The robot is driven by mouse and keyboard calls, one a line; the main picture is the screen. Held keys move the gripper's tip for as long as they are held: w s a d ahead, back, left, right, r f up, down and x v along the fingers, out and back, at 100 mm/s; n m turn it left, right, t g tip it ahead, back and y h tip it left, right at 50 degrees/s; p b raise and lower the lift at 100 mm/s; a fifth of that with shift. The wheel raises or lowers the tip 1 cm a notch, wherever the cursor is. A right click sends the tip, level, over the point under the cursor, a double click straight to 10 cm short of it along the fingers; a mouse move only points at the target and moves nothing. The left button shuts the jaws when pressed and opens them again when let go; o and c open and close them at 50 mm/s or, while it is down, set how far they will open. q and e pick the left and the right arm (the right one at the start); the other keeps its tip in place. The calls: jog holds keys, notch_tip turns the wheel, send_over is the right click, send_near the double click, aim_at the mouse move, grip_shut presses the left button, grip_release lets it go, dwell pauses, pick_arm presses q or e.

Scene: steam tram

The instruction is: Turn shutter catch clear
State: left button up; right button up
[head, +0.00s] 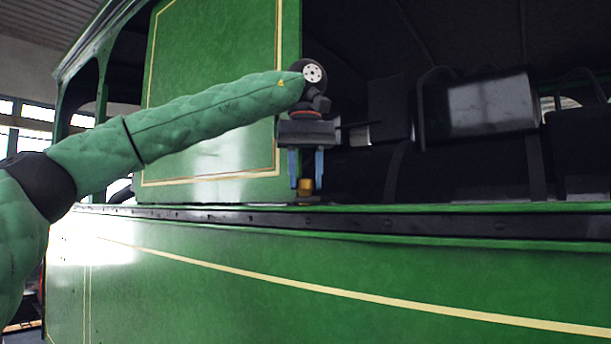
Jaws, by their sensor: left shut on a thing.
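The shutter (205,100) is a tall green panel with yellow lining, standing in the tram's side opening. The shutter catch (305,187) is a small brass-coloured piece on the sill at the shutter's lower right corner. My left gripper (306,176) points down over it, with blue fingers on either side, and is shut on the catch. The fingers hide part of the catch, and its exact turn is hard to tell. My right gripper is not in view.
A dark ledge (450,222) runs along the top of the green side panel (330,290). To the right of the shutter the opening is uncovered, with black boiler fittings (490,105) inside. A thin dark rod sticks out to the right of the gripper.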

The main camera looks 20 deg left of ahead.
pick_arm(q)
jog(key=shift+r, duration=0.1)
jog(key=o, duration=1)
jog(key=shift+c, duration=0.2)
jog(key=shift+r, duration=3.85)
